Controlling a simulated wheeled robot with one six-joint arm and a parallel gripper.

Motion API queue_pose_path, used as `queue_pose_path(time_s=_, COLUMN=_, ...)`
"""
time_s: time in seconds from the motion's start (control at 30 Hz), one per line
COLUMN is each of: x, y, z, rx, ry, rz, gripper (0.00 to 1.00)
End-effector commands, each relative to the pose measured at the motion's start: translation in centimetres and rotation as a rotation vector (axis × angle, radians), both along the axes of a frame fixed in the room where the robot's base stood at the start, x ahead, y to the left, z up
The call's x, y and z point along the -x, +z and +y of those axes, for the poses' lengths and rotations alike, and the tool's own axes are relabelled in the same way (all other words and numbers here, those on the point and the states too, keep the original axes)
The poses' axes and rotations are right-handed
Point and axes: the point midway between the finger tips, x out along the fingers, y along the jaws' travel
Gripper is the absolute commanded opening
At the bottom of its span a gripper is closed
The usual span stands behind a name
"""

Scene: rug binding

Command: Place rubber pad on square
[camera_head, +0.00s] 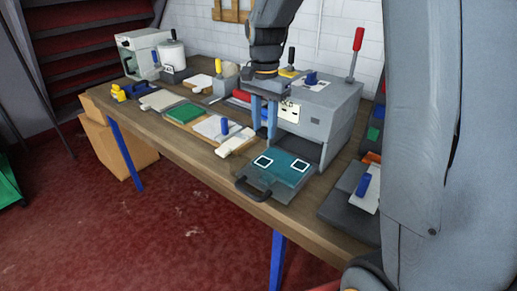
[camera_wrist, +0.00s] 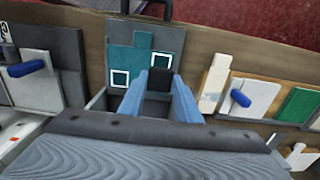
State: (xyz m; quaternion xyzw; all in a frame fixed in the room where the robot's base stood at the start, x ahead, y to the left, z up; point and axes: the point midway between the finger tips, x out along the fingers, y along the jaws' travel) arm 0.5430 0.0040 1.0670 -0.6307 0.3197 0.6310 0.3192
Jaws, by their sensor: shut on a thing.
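My gripper (camera_head: 264,118) has two blue fingers and hangs in front of the grey press. In the wrist view my gripper (camera_wrist: 158,82) is shut on a small black rubber pad (camera_wrist: 160,79). A teal plate (camera_head: 285,173) lies on a dark sliding tray with two white-outlined squares, a left one (camera_head: 264,162) and a right one (camera_head: 299,166). In the wrist view, one square (camera_wrist: 120,79) is clear to the left of the fingers; the other (camera_wrist: 161,61) appears just beyond the pad, partly covered by it. The pad looks held above the plate; its exact height is unclear.
The grey press (camera_head: 322,112) with a red-knobbed lever (camera_head: 357,45) stands close behind. The tray's black handle (camera_head: 252,190) points to the table's front edge. A white block (camera_head: 236,141), a blue-knobbed board (camera_head: 213,128) and a green pad (camera_head: 184,113) lie left; another blue-knobbed board (camera_head: 352,199) lies right.

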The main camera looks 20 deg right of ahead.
Motion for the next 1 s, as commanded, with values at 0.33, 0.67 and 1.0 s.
queue_pose_path(time_s=0.33, x=0.2, y=-4.8, z=-0.5, rx=-0.001, ry=-0.010, rz=0.004, gripper=0.09)
queue_pose_path(time_s=0.67, x=0.2, y=-8.5, z=-0.4, rx=0.000, ry=-0.007, rz=0.005, gripper=0.09)
queue_pose_path(time_s=1.0, x=0.1, y=-10.0, z=-0.3, rx=0.000, ry=-0.005, rz=0.000, gripper=0.09)
